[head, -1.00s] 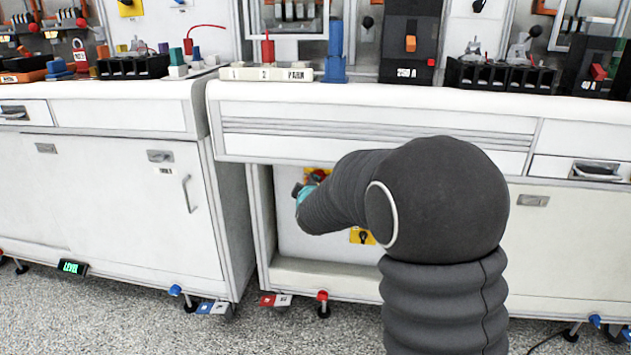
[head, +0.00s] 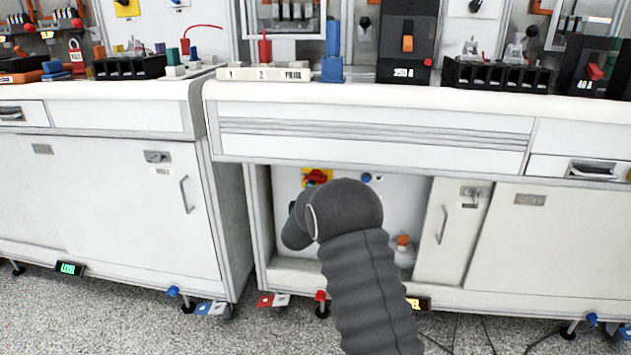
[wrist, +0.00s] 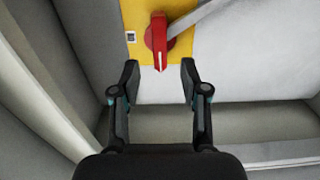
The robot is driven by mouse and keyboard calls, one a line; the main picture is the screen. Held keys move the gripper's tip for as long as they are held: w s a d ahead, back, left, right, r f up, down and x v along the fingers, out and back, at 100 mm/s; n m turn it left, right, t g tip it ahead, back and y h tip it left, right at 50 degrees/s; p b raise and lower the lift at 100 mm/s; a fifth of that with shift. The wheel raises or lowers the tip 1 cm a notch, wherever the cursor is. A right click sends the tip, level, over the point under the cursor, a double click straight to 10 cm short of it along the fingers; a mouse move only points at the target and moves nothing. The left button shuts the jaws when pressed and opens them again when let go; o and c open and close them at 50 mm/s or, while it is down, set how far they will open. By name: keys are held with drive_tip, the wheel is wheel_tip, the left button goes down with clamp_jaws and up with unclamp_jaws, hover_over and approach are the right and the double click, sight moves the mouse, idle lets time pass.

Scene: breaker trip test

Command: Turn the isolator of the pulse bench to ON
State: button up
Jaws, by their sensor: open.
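The isolator is a red rotary handle (wrist: 158,45) on a yellow plate (wrist: 130,18), on the back panel of the open bay under the bench. In the wrist view the handle points down toward my gripper, with a grey strip across its upper right. In the head view the yellow plate with its red part (head: 317,177) shows just above my arm. My gripper (wrist: 160,82) is open and empty, its fingertips just below the handle's lower end in the picture, one to each side. I cannot tell the depth gap. My arm hides the gripper in the head view.
The bay's left side wall (head: 259,215) is close beside my arm. A white bottle with an orange cap (head: 403,250) stands to the right in the bay. The bench top (head: 400,98) overhangs above. A closed cabinet door (head: 550,240) lies further right.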

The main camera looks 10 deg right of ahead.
sight(315, 178)
drive_tip(key=x, duration=0.8)
drive_tip(key=shift+w, duration=0.1)
clamp_jaws()
